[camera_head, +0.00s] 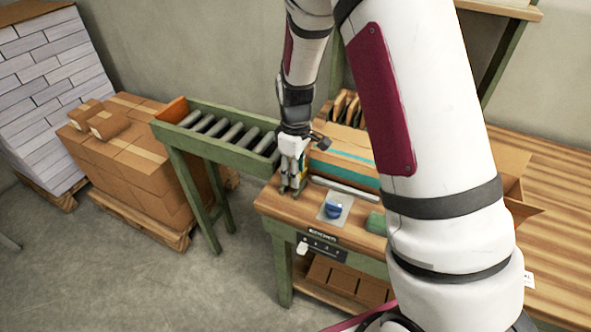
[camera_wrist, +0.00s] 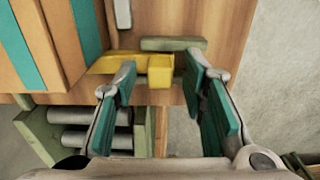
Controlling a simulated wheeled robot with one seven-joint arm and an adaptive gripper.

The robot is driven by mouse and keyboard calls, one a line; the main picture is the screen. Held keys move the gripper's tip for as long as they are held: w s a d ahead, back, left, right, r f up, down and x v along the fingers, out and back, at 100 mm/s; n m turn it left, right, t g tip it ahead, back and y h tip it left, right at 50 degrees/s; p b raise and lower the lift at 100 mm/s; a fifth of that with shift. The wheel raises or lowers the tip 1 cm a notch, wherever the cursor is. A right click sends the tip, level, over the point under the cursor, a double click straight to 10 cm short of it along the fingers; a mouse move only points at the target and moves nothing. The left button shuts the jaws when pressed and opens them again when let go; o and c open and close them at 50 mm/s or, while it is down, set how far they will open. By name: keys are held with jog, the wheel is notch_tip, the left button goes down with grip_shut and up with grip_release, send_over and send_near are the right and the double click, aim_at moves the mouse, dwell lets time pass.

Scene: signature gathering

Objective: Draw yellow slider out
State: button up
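The yellow slider (camera_wrist: 160,70) shows in the wrist view as a small block with a flat yellow strip running left from it, on the wooden table top. My gripper (camera_wrist: 158,82) has its two teal-padded fingers apart, one on each side of the block, with gaps visible on both sides. The left finger covers part of the yellow strip. In the head view my gripper (camera_head: 292,185) points down at the table's left end, beside the roller conveyor. It largely hides the slider there.
A cardboard box with a teal stripe (camera_head: 345,155) lies behind my gripper. A blue round item (camera_head: 334,210) on a pale plate and a green block (camera_head: 376,223) are to the right. The green roller conveyor (camera_head: 220,128) adjoins at left. My arm hides much of the table.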

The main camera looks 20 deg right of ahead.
grip_shut()
jog(key=s+a+p, duration=0.1)
jog(key=s+a, duration=0.2)
jog(key=shift+s+a+r+p, duration=0.1)
jog(key=shift+s+a+p, duration=0.2)
jog(key=shift+s+p, duration=0.1)
jog(key=shift+a, duration=0.15)
grip_release()
jog(key=shift+s+a, duration=0.1)
